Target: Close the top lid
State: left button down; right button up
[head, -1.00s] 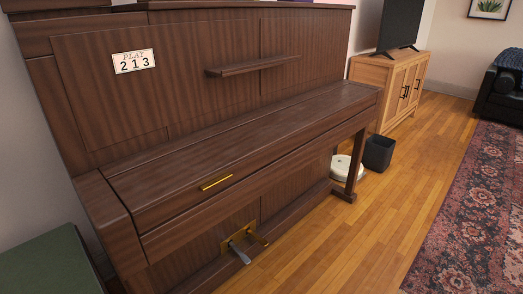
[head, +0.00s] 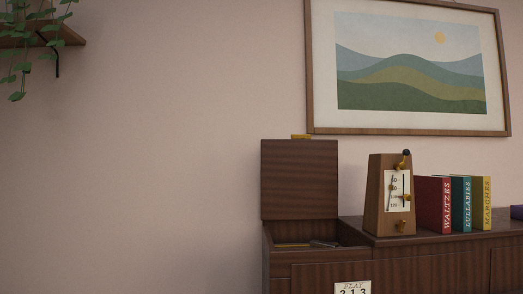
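The top lid (head: 299,180) of the brown upright piano stands open and upright at the piano's left end. It is a dark wooden panel with a small yellow or brass piece on its upper edge. Below it is the open top compartment (head: 290,243), where a yellowish strip and a greyish item partly show; I cannot tell what they are. Neither of my grippers is in the head view.
A wooden metronome (head: 390,195) stands on the piano top right of the lid. Red, teal and yellow books (head: 462,203) stand beside it. A "PLAY 213" card (head: 352,287) is on the piano front. A framed landscape (head: 410,65) hangs above; a plant shelf (head: 50,35) is upper left.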

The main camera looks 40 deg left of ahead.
aim_at(299, 174)
jog(key=z, duration=2.45)
jog(key=k, duration=1.55)
jog(key=u, duration=2.05)
jog(key=i, duration=0.4)
jog(key=z, duration=0.15)
